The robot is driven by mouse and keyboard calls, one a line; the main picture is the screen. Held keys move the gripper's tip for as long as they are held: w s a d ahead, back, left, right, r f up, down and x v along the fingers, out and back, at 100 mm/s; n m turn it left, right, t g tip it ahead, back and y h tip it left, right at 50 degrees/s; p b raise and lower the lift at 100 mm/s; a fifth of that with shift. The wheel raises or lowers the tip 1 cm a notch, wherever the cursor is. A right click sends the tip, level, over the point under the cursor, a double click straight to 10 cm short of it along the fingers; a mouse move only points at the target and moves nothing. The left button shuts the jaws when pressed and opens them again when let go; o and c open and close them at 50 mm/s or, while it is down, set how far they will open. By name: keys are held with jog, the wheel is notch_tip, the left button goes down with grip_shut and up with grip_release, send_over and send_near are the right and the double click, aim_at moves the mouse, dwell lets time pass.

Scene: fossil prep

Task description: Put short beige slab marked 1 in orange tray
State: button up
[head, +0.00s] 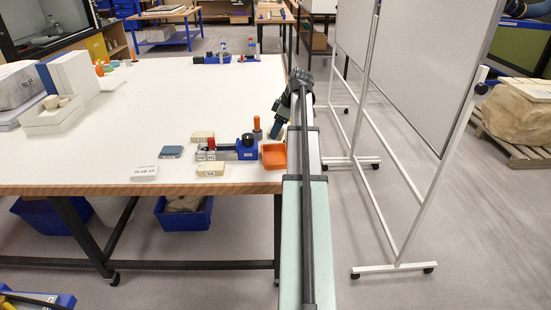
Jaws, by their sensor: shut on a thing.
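The orange tray (274,158) sits at the right front corner of the white table and looks empty. My gripper (275,131) points down just above and behind the tray, at the table's right edge. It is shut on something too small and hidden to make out. A beige slab (202,135) lies left of the tray, and another beige slab (210,169) lies nearer the front edge; both carry small marks that I cannot read surely. A few small pale pieces (203,155) sit at the left end of a blue and grey device (246,148) between these slabs.
An orange-topped tool (257,128) stands behind the device. A blue-grey block (171,152) and a white label card (144,173) lie to the left. A white box (55,117) stands far left. The table's middle is clear. A whiteboard stand (400,230) is on the right.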

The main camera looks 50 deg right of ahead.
jog(key=shift+f, duration=4.95)
jog(key=o, duration=1.2)
jog(key=shift+f, duration=0.15)
jog(key=v, duration=1.2)
